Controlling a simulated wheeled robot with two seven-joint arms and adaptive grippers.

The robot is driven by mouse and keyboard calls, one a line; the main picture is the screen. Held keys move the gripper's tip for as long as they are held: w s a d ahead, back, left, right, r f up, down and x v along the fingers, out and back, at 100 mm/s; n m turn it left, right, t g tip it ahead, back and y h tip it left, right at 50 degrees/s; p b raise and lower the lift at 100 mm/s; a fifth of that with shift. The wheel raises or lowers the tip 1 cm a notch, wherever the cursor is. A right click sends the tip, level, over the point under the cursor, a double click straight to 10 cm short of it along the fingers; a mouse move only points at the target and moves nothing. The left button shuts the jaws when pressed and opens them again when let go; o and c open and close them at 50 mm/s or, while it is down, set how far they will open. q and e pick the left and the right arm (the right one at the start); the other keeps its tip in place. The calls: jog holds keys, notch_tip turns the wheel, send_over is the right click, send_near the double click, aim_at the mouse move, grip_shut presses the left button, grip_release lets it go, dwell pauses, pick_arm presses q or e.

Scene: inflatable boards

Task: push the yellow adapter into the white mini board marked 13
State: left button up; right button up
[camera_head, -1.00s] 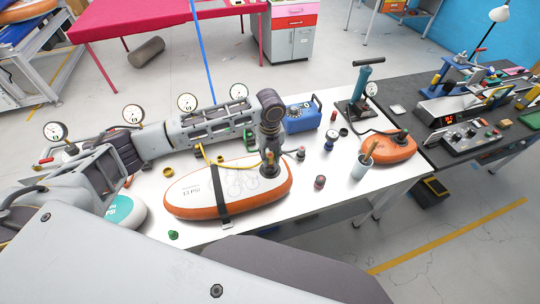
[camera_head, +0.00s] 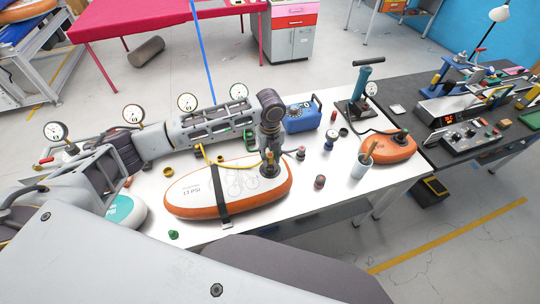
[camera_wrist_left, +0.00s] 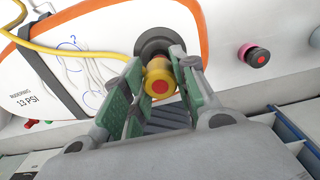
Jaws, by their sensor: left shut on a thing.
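The white mini board (camera_head: 205,190) with an orange edge, marked 13 PSI, lies on the white table with a black strap across it. It fills the upper left of the left wrist view (camera_wrist_left: 60,70). The yellow adapter (camera_wrist_left: 159,80), with a red centre, sits at the board's dark round valve (camera_wrist_left: 155,46); how deep it is in cannot be told. My left gripper (camera_wrist_left: 160,90) is shut on the adapter, its green pads on either side. In the head view the left gripper (camera_head: 270,160) points down over the board's right end. My right gripper is not in view.
A yellow hose (camera_head: 235,164) runs across the board. Small fittings, a blue box (camera_head: 303,116), a grey cup (camera_head: 363,162) and a smaller orange board (camera_head: 388,146) stand around it. A pump (camera_head: 358,100) is further back. The table's front right is clear.

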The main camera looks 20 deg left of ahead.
aim_at(270, 155)
pick_arm(q)
jog(key=shift+f+b, duration=0.4)
jog(key=shift+f, duration=1)
dwell(0.4)
jog(key=o, duration=1.1)
jog(key=shift+r, duration=6)
jog(key=shift+s+f, duration=0.1)
